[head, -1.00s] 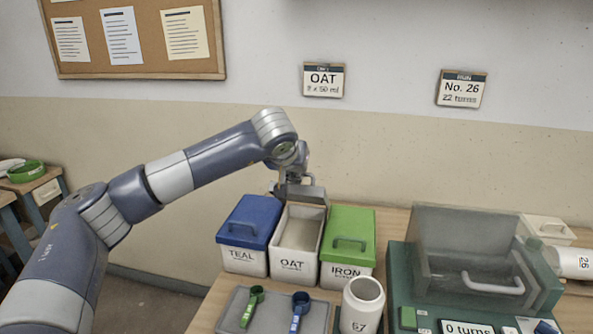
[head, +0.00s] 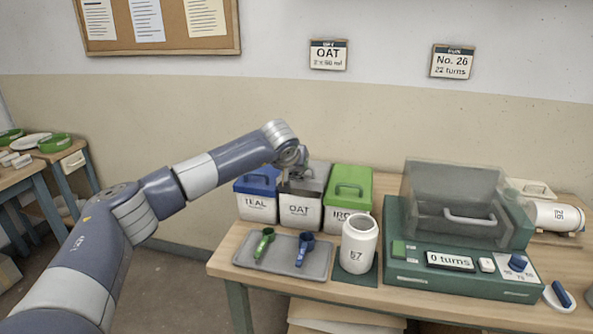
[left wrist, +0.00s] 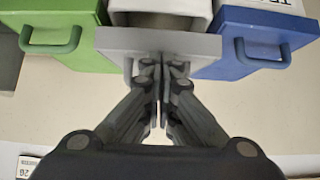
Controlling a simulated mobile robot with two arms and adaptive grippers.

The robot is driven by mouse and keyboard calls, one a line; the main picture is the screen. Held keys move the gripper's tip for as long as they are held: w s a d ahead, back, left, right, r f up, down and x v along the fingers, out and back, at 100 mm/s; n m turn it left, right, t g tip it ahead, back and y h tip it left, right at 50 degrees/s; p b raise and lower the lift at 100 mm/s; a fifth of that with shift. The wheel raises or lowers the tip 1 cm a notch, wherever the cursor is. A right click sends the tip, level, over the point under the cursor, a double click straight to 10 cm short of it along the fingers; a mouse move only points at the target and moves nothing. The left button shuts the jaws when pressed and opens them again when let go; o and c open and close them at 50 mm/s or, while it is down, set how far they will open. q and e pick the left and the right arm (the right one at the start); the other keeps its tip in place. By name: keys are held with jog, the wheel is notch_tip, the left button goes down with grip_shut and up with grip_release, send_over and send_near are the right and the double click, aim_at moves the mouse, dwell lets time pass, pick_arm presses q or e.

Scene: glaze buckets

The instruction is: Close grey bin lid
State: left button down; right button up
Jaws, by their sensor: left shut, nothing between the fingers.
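The grey lid (head: 318,172) belongs to the OAT bin (head: 299,213), a white box between the teal and iron bins. In the left wrist view the lid (left wrist: 118,40) stands raised at the bin's rear edge, and part of the bin's opening (left wrist: 160,19) shows beyond it. My left gripper (head: 299,172) is over the OAT bin in the head view. In the left wrist view its fingers (left wrist: 161,68) are shut and empty, at the lid's back face and seemingly touching it. The lid's exact tilt is hard to tell. My right gripper is not in view.
The blue-lidded TEAL bin (head: 256,207) and green-lidded IRON bin (head: 347,204) stand close on either side. In front are a grey tray (head: 283,267) with two scoops and a white jar (head: 358,244). A green machine (head: 455,266) stands at right.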

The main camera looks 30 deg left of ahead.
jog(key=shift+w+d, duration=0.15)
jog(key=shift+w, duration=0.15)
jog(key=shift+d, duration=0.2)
